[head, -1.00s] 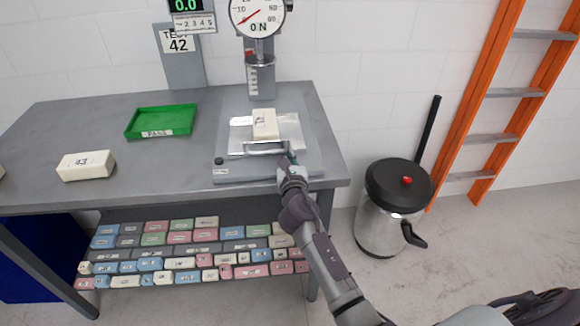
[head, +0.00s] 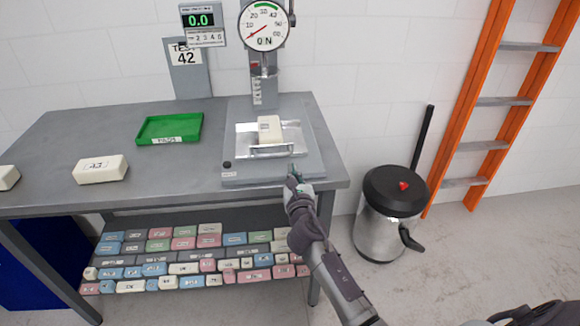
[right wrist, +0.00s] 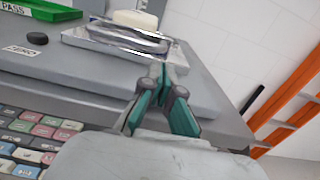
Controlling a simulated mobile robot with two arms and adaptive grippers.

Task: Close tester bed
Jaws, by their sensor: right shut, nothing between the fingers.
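The tester bed (head: 292,138) is a shiny metal tray with a bar handle (head: 272,151) along its front. It sits on the grey tester base plate (head: 240,174), with a cream foam block (head: 269,128) on it. The bed also shows in the right wrist view (right wrist: 90,40), with its handle (right wrist: 130,40) beyond the fingertips. My right gripper (head: 293,172) is shut and empty, at the front right of the base plate, apart from the handle. Its green-padded fingers (right wrist: 158,70) come together in the right wrist view. My left gripper is not in view.
The force gauge (head: 264,26) and its column stand behind the bed. A green tray (head: 170,141) and a foam block (head: 101,169) are to the left on the table. A black knob (head: 227,165) is on the base plate. A metal bin (head: 385,228) stands right of the table.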

